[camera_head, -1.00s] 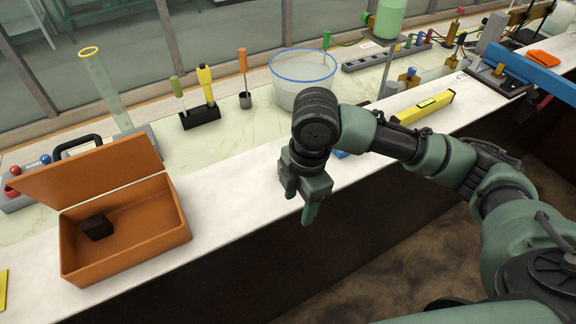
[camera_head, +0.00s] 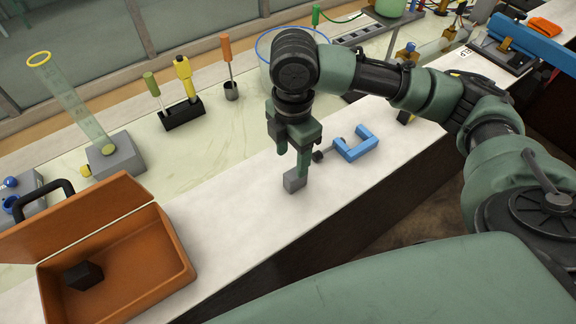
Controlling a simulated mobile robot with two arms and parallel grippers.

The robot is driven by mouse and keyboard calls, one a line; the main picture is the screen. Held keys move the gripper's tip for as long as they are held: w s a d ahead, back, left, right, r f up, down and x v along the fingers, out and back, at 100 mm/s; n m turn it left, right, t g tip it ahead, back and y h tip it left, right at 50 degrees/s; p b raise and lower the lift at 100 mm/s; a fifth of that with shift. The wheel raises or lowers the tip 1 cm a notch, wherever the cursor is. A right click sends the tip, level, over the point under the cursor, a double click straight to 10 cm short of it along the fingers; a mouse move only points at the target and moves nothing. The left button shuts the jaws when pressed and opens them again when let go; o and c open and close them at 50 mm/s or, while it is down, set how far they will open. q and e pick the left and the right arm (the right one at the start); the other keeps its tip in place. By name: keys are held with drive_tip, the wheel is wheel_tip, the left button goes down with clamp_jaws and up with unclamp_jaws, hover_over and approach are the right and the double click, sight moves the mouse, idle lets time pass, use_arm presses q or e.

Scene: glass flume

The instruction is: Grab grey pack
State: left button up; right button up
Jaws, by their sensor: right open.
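A small grey block (camera_head: 293,185), which looks like the grey pack, lies on the white front strip of the bench. My right gripper (camera_head: 292,162) points down right over it. Its jaws are open, with one finger in front of the block's upper part and hiding some of it. I cannot tell whether that finger touches the block. My left gripper is out of view.
A blue clamp (camera_head: 362,147) with a dark knob lies just right of my right gripper. An open orange case (camera_head: 165,270) with a black cube (camera_head: 84,275) stands at the left. A tool holder (camera_head: 184,116) stands behind. The white strip between case and block is clear.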

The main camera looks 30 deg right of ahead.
sight(295, 179)
drive_tip(key=f, duration=0.1)
drive_tip(key=s+f, duration=0.1)
drive_tip(key=shift+s+d+f+p, duration=0.2)
drive_tip(key=shift+f+p, duration=0.1)
drive_tip(key=shift+p, duration=0.1)
drive_tip(key=f, duration=0.4)
drive_tip(key=shift+w+f+p, duration=0.15)
drive_tip(key=shift+w+p, duration=0.05)
drive_tip(key=shift+p, duration=0.2)
drive_tip(key=shift+c, duration=0.9)
clamp_jaws()
